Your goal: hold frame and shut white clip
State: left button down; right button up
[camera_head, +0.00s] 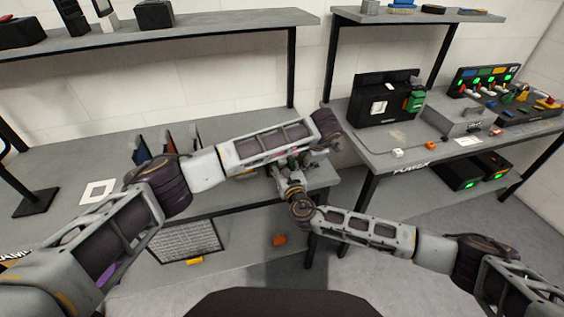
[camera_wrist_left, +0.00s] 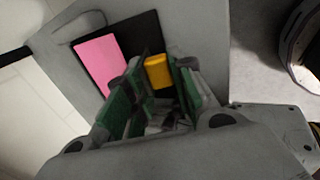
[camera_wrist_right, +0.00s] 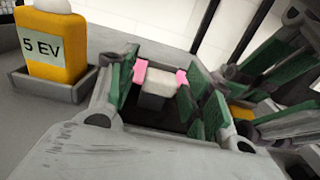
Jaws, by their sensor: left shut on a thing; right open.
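In the left wrist view a dark frame (camera_wrist_left: 142,35) lies on a grey board, with a pink panel (camera_wrist_left: 100,62) and a yellow block (camera_wrist_left: 158,72). My left gripper (camera_wrist_left: 157,80) has its green-padded fingers around the yellow block and is shut; its exact contact is partly hidden. In the right wrist view the white clip (camera_wrist_right: 160,82) sits between two pink pieces (camera_wrist_right: 140,72). My right gripper (camera_wrist_right: 162,85) is open, its fingers on either side of the clip. Whether they touch it is unclear. In the head view my right gripper (camera_head: 290,180) is at the bench's right end; my left arm covers much there.
A yellow "5 EV" block (camera_wrist_right: 50,50) stands in a grey tray beside my right gripper. My left gripper (camera_wrist_right: 270,80) is close on the other side. A second bench (camera_head: 395,155) with devices stands to the right, past a gap.

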jog(key=c, duration=1)
jog(key=shift+c, duration=0.2)
jog(key=shift+w+a+r+g+h, duration=0.1)
jog(key=shift+w+g+h, duration=0.25)
jog(key=shift+g, duration=0.4)
jog(key=shift+w+r+g+h, duration=0.15)
jog(key=shift+w+g, duration=0.25)
jog(key=shift+g, duration=0.35)
jog(key=shift+f, duration=0.1)
jog(key=o, duration=1)
jog(key=shift+s+a, duration=0.1)
jog(key=shift+o, duration=0.2)
jog(key=shift+s, duration=0.15)
jog(key=v, duration=1.1)
jog(key=shift+s, duration=0.3)
